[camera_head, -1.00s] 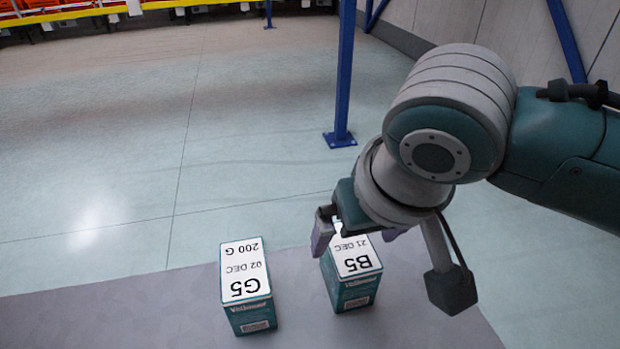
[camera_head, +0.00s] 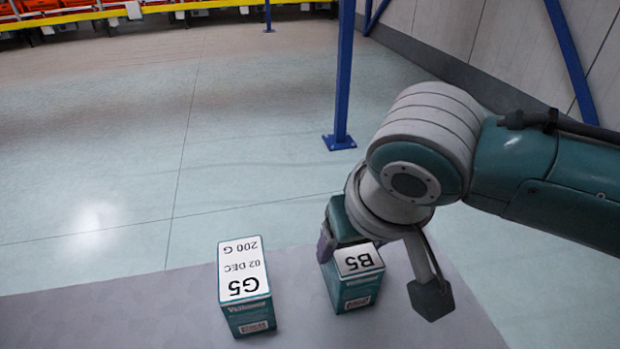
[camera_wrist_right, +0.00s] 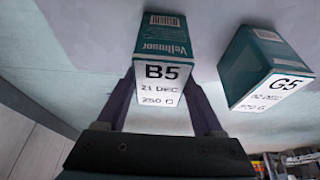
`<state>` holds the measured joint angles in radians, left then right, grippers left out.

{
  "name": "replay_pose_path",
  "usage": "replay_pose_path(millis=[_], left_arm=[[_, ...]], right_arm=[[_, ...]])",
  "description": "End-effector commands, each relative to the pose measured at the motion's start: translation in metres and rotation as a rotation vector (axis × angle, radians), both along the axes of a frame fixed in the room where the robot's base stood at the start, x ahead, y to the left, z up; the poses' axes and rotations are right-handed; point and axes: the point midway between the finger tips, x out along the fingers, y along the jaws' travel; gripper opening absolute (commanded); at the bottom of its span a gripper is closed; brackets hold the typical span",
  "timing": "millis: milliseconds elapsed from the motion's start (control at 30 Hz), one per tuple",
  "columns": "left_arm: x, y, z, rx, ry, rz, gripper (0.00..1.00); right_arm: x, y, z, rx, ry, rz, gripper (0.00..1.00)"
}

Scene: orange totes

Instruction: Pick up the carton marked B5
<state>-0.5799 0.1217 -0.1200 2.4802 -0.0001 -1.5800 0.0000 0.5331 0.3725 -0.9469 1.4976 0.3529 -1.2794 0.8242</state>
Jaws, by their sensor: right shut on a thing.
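The carton marked B5 (camera_head: 355,284) is teal with a white top label and stands upright on the grey surface (camera_head: 130,310). My right gripper (camera_head: 349,250) is down over its far part and shut on it, with a finger along its left side. In the right wrist view the B5 carton (camera_wrist_right: 160,72) sits between the two fingers of the right gripper (camera_wrist_right: 160,98). The far end of its label is hidden by the gripper in the head view. My left gripper is not in view.
A similar carton marked G5 (camera_head: 245,286) stands to the left of B5, with a gap between them; it also shows in the right wrist view (camera_wrist_right: 262,70). A blue post (camera_head: 343,80) rises from the floor behind. The surface left of G5 is clear.

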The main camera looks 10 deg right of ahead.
Motion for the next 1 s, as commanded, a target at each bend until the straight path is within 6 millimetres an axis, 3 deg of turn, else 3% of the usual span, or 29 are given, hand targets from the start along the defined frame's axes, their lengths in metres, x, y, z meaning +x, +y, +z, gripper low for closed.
replay_pose_path(millis=[67,367,767,867,1000], left_arm=[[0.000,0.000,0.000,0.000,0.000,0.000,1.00],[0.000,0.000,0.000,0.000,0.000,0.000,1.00],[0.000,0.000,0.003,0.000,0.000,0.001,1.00],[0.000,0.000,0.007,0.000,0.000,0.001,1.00],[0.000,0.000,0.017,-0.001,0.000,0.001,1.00]], right_arm=[[0.000,0.000,0.000,0.000,0.000,0.000,0.35],[0.000,0.000,0.000,-0.001,0.001,0.000,0.01],[0.000,0.000,0.007,0.000,-0.001,0.000,0.00],[0.001,0.000,0.019,0.002,-0.002,0.001,0.00],[0.001,0.001,0.052,0.003,-0.006,0.001,0.00]])
